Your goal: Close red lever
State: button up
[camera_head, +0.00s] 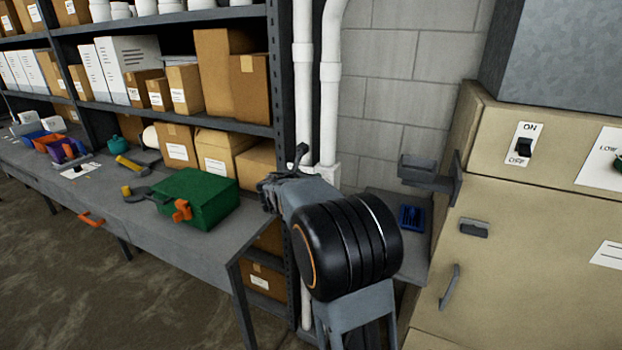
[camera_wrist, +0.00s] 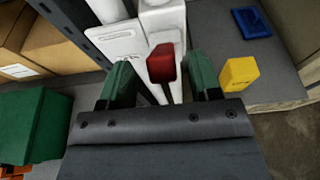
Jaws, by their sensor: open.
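My gripper (camera_wrist: 162,74) is open, with one green finger on each side of the lever and visible gaps between. No contact with the lever shows. In the head view my gripper (camera_head: 286,180) is at the white pipes by the shelf end, partly behind my own arm. The lever is hidden there.
A yellow block (camera_wrist: 238,73) is close to the right finger, and a blue tray (camera_wrist: 251,22) lies beyond. A green box (camera_head: 196,198) sits on the workbench (camera_head: 190,250) left of my arm. A beige cabinet (camera_head: 520,255) stands at right.

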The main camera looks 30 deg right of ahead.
jog(key=b+v, duration=0.1)
jog(key=v, duration=0.8)
jog(key=shift+s+a, duration=0.2)
jog(key=shift+a, duration=0.05)
jog(key=shift+r, duration=0.1)
jog(key=shift+c, duration=0.2)
